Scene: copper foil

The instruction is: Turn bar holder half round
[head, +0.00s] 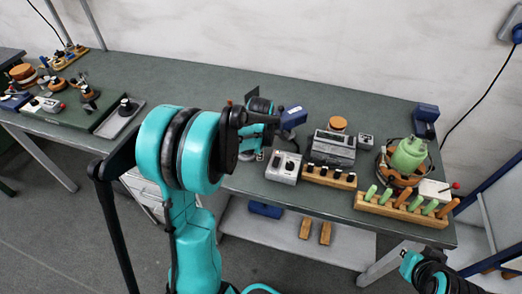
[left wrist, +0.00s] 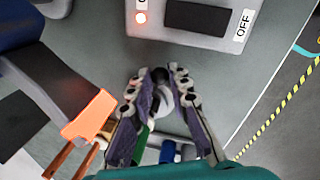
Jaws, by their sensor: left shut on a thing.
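My left gripper (left wrist: 163,108) is shut on a small grey, rounded part (left wrist: 164,97), mostly hidden by the fingers. I cannot tell for sure whether this is the bar holder. Green and blue pieces show below the fingers in the left wrist view. In the head view my left gripper (head: 258,136) is low over the bench, left of a grey switch box (head: 284,168), its fingertips mostly hidden by the arm. Part of my right arm shows at the lower right of the head view; its jaws are not clear.
The box with an OFF label (left wrist: 205,18) is close ahead in the left wrist view.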

